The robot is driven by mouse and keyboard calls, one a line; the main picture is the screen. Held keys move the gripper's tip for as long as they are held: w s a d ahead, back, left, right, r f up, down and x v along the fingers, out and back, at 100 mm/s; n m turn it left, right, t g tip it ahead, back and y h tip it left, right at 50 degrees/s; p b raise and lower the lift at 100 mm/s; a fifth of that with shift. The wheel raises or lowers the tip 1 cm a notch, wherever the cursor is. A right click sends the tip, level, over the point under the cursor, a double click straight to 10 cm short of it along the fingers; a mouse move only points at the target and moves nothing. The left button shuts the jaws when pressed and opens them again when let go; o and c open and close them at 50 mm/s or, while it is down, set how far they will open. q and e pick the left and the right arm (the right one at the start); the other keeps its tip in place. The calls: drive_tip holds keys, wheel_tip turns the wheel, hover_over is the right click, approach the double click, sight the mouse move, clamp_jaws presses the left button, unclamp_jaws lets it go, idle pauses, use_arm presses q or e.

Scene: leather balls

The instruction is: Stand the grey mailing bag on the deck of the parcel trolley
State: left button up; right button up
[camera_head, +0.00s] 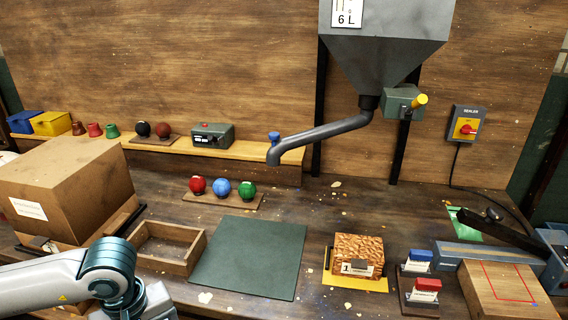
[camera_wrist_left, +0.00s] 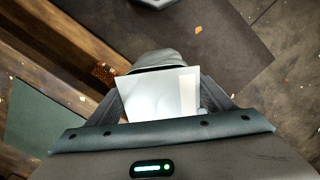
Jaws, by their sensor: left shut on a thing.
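The grey mailing bag (camera_wrist_left: 162,58) shows in the left wrist view, with a white label (camera_wrist_left: 145,97) on its near face. My left gripper (camera_wrist_left: 165,92) is shut on it, with a finger on each side of the bag. The bag's lower part is hidden. It is held out past the bench edge, over the floor side. In the head view only my left arm shows at the lower left, and its fingers are out of frame. The parcel trolley cannot be made out for certain. My right gripper is not in view.
A dark flat mat (camera_wrist_left: 235,45) lies beyond the bag, with a partly cut-off pale grey thing (camera_wrist_left: 155,3) at the top edge. On the bench are a large carton (camera_head: 75,185), an open wooden tray (camera_head: 190,263), a green mat (camera_head: 250,258) and a patterned box (camera_head: 358,248).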

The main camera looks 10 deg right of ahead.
use_arm(q)
drive_tip(key=f+m, duration=0.1)
drive_tip(key=f, duration=0.2)
drive_tip(key=s+f+m, duration=0.1)
drive_tip(key=f+m, duration=0.1)
drive_tip(key=f, duration=0.1)
drive_tip(key=s+f+m, duration=0.1)
drive_tip(key=f+m, duration=0.1)
drive_tip(key=f, duration=0.1)
drive_tip(key=shift+s+a+f, duration=0.15)
drive_tip(key=shift+s, duration=0.1)
drive_tip(key=shift+a+f+m, duration=0.2)
drive_tip(key=shift+f+m, duration=0.2)
drive_tip(key=shift+f, duration=0.1)
